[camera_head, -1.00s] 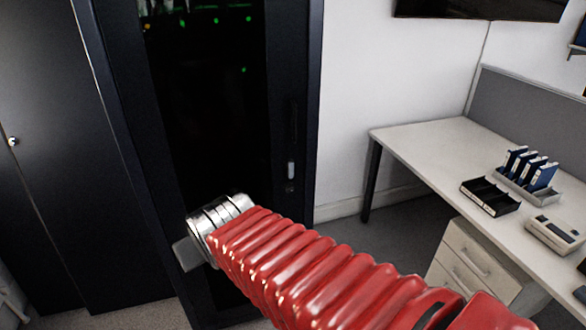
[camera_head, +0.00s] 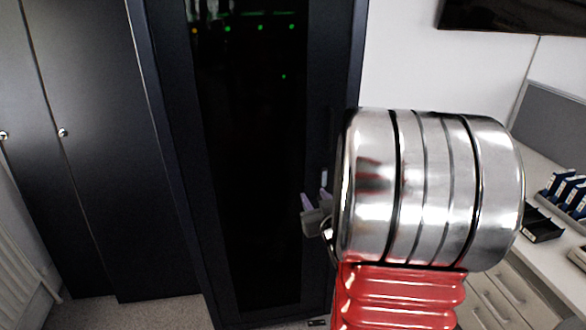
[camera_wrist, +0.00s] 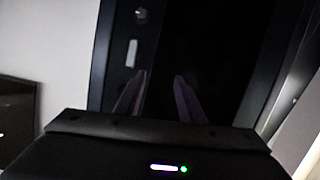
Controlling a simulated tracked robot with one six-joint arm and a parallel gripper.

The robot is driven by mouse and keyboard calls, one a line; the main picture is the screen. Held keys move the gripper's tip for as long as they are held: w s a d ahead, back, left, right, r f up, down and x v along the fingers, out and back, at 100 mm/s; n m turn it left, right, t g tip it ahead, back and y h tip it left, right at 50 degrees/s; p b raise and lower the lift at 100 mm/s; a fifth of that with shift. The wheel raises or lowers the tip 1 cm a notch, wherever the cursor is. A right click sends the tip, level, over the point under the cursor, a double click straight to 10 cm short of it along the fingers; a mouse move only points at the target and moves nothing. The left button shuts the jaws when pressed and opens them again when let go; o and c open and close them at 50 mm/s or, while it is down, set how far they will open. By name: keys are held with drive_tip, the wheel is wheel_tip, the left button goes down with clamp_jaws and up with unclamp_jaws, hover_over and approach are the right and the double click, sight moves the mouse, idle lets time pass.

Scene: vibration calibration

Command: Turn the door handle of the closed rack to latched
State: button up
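The closed rack (camera_head: 245,170) is a tall dark cabinet with a dark glass door and green lights inside. Its door handle shows as a pale upright piece (camera_head: 324,179) on the right door frame, partly hidden by my arm. In the wrist view the pale handle piece (camera_wrist: 132,52) is near a round lock (camera_wrist: 140,15). I cannot tell whether the handle is latched. My gripper (camera_head: 315,198) is near the handle in the head view. In the wrist view my gripper (camera_wrist: 160,75) is open and empty, its fingers apart, with the handle piece just beyond the left fingertip.
Grey cabinets (camera_head: 95,130) with round knobs stand left of the rack. At the right are a white desk (camera_head: 535,165) with blue binders (camera_head: 568,192), a black tray (camera_head: 541,225) and drawers (camera_head: 505,300). A dark screen (camera_head: 500,14) hangs on the wall.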

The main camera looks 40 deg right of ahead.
drive_tip(key=s+d+f+m+t+h, duration=0.1)
drive_tip(key=s+d+t, duration=0.1)
drive_tip(key=s+d, duration=0.3)
drive_tip(key=shift+f+h, duration=0.3)
drive_tip(key=shift+f, duration=0.05)
drive_tip(key=shift+w+d, duration=0.1)
drive_tip(key=shift+d, duration=0.05)
